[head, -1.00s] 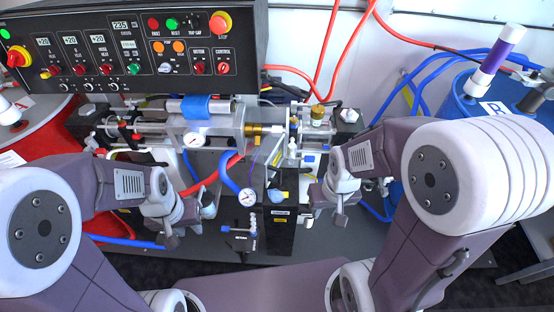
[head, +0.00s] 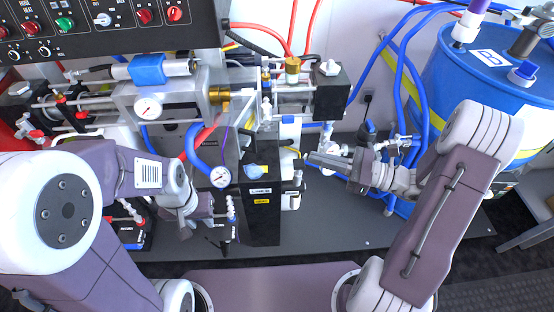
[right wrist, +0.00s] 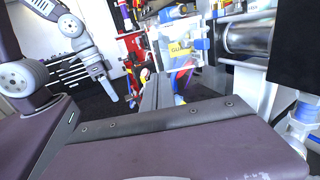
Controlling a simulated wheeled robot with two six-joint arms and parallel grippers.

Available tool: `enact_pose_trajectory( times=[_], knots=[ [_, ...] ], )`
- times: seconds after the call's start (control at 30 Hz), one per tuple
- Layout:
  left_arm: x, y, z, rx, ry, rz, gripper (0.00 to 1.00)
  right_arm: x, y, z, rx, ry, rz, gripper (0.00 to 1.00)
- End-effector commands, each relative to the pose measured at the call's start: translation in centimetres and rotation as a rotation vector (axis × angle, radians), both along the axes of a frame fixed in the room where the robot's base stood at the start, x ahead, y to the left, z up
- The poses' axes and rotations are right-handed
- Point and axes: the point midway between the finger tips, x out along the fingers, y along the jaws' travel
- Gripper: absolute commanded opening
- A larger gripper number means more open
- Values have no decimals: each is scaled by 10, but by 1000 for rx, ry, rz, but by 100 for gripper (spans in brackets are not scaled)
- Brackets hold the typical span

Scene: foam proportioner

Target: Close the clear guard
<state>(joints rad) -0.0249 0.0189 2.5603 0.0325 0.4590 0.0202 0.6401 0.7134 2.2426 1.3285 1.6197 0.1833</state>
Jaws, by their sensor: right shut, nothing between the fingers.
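The clear guard (right wrist: 165,58) is a see-through panel with a yellow "GUARD" label, upright in the upper middle of the right wrist view. In the head view I cannot clearly make out its edges. My right gripper (head: 312,158) points left, to the right of the black labelled block, and its fingers are together and empty. In the right wrist view its fingers (right wrist: 158,88) appear just below the guard; I cannot tell whether they touch it. My left gripper (head: 190,220) hangs low at the machine's front left, its opening unclear.
The black block (head: 262,212) stands at the machine's front, with a pressure gauge (head: 220,177) to its left. The control panel (head: 100,25) is above left. A blue drum (head: 475,85) and blue hoses stand to the right. Bare grey deck (head: 330,235) lies in front.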

Motion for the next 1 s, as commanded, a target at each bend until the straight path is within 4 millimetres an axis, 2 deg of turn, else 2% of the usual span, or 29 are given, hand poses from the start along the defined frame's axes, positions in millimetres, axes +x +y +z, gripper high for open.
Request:
enact_pose_trajectory(
  times=[0.13, 0.23, 0.7, 0.83, 1.0],
  knots=[
    [0, 0, 2, 0, -1, 0, 31, 1, 1, 3, -3, -1, -2, 0],
    [0, 0, 0, 0, -1, 0, 31, 4, 11, 2, -3, -2, 3, 0],
    [0, 0, -12, 0, 0, 0, 31, 40, 102, 1, -4, -3, 7, 0],
    [0, 0, -14, 0, 0, 0, 31, 48, 119, 2, -6, -3, 5, 0],
    [0, 0, -15, 0, 0, 0, 31, 52, 129, 3, -4, -3, 2, 0]
  ],
)
